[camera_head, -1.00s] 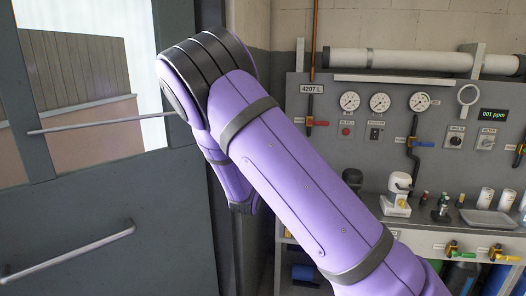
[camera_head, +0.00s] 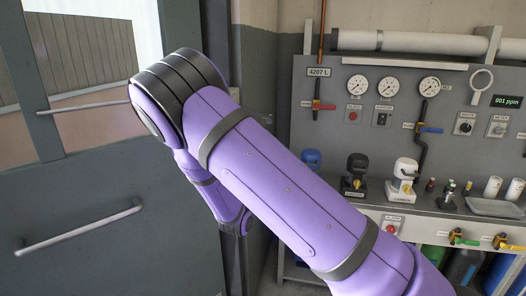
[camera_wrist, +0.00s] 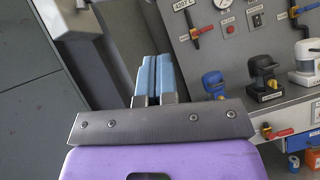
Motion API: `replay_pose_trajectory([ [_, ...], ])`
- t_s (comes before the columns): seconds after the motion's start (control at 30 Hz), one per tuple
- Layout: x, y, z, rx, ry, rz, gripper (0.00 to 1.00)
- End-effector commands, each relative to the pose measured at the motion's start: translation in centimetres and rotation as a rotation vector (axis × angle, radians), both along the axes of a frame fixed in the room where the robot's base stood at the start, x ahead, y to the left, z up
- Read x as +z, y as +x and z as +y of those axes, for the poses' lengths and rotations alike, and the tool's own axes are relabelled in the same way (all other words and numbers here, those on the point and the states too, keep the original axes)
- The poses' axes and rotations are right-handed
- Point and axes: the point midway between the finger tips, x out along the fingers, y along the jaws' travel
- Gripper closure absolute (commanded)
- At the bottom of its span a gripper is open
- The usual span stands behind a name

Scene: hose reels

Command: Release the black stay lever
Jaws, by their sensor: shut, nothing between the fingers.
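No part is plainly readable as a black stay lever. A black device (camera_head: 355,174) with a black head and a small yellow part stands on the bench, between a blue device (camera_head: 311,162) and a white one (camera_head: 403,180). The black device also shows in the wrist view (camera_wrist: 263,78), right of my gripper, with the blue device (camera_wrist: 213,84) between them. My gripper (camera_wrist: 152,60) has its two blue fingers together, empty and apart from these devices. In the head view my arm hides the gripper.
A grey panel (camera_head: 345,139) with gauges and valves rises behind the bench. A grey door (camera_head: 100,200) with a long bar handle (camera_head: 80,228) stands at left. Cups and a tray (camera_head: 495,207) occupy the bench's right. Coloured valves (camera_head: 457,237) line its front.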

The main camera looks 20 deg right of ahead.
Motion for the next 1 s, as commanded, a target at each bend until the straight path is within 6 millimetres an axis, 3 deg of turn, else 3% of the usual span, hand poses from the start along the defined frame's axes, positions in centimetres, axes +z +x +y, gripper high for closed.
replay_pose_trajectory([
  [0.23, -1.1, -1.3, 1.2, 0.000, 0.000, 0.000, 1.00],
  [0.77, -1.2, -1.4, 1.2, -0.002, 0.002, -0.001, 1.00],
  [0.87, -0.7, -1.7, 0.5, -0.029, 0.026, -0.007, 1.00],
  [1.0, 1.0, -3.0, -2.1, -0.137, 0.135, -0.029, 1.00],
])
